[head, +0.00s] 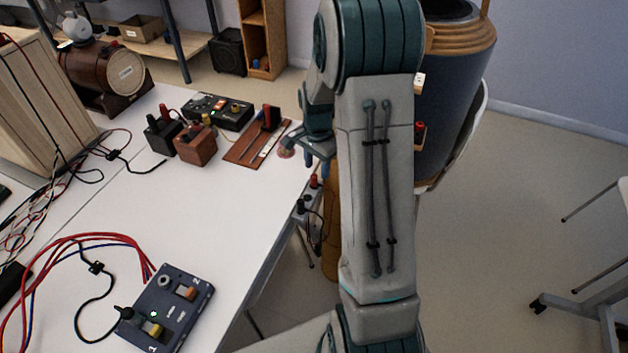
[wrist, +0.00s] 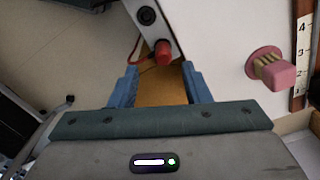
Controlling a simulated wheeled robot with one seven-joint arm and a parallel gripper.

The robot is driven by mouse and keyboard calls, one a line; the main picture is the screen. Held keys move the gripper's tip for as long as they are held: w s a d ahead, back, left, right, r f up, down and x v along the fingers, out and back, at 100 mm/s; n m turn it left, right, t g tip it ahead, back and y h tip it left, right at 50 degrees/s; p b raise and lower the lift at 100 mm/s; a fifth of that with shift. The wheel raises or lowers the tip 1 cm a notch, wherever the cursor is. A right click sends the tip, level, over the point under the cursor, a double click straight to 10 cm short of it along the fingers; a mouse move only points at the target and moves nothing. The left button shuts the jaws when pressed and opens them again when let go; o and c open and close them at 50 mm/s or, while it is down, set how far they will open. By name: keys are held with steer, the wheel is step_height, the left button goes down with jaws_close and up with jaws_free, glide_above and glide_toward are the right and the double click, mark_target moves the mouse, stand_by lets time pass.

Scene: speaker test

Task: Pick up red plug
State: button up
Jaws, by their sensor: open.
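A red plug (wrist: 163,52) sits on a pale socket strip in the wrist view, just beyond and between my fingertips, with a red lead beside it. What looks like the same plug (head: 314,181) shows small at the table's right edge in the head view. My gripper (wrist: 159,75) is open, with its two blue fingers apart and nothing held between them. In the head view my gripper (head: 318,160) is over the table's right edge, close above the plug and partly hidden by my arm. A black socket (wrist: 147,16) is on the same strip.
A pink knob-like piece with a tan bristly part (wrist: 270,70) stands right of my gripper, near a numbered scale (wrist: 304,45). A wooden board (head: 240,153) and small boxes stand left on the white table (head: 110,215). A blue switch box (head: 172,303) is in front.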

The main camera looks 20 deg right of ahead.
mark_target(314, 175)
steer(key=shift+w+a+f, duration=0.1)
steer(key=shift+a+f, duration=0.05)
steer(key=shift+f, duration=1.05)
steer(key=shift+w+a+f, duration=0.1)
steer(key=shift+a+f, duration=0.05)
steer(key=shift+f, duration=1)
jaws_close()
steer(key=shift+r, duration=0.15)
step_height(314, 175, up, 10)
steer(key=shift+s+f, duration=0.1)
